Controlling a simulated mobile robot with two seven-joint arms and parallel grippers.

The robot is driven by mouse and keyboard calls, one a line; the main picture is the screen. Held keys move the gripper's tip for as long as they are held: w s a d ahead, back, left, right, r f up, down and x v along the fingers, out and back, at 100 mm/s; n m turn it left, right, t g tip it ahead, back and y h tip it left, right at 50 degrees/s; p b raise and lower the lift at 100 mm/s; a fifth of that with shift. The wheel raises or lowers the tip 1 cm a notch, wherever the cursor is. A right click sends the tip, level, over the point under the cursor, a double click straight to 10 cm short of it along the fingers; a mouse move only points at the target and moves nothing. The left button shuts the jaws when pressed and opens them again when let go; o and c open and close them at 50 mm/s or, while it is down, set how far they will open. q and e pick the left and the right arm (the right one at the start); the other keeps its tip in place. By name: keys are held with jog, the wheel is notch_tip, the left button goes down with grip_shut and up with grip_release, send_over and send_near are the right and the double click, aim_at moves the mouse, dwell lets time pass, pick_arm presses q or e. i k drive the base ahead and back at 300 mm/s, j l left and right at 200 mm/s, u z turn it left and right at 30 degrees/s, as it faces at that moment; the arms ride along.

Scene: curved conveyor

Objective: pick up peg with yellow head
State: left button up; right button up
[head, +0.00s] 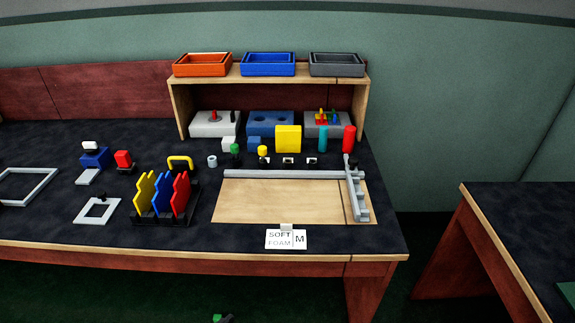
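The peg with a yellow head (262,150) stands upright on the dark table, in the row of small items in front of the shelf. Its yellow top is small and round, and its lower part is dark with a light patch. A similar peg with a green head (235,149) stands just to its left. Neither of my grippers can be made out in the head view, and nothing is seen touching the peg.
A yellow block (288,138) stands close behind the peg. A grey bar (294,174) borders a wooden board (282,200) in front. A yellow handle (181,161) and colored upright plates (171,193) are left. A wooden shelf (362,95) stands behind.

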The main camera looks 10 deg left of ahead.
aim_at(261, 150)
jog(key=z, duration=0.75)
jog(key=j+z, duration=0.25)
jog(key=z, duration=0.2)
jog(key=k+j+z, duration=0.15)
jog(key=z, duration=0.3)
jog(key=k+j, duration=0.2)
jog(key=j, duration=0.2)
jog(key=k+j, duration=0.2)
jog(key=j, duration=0.2)
jog(key=k+j, duration=0.25)
jog(key=j, duration=0.15)
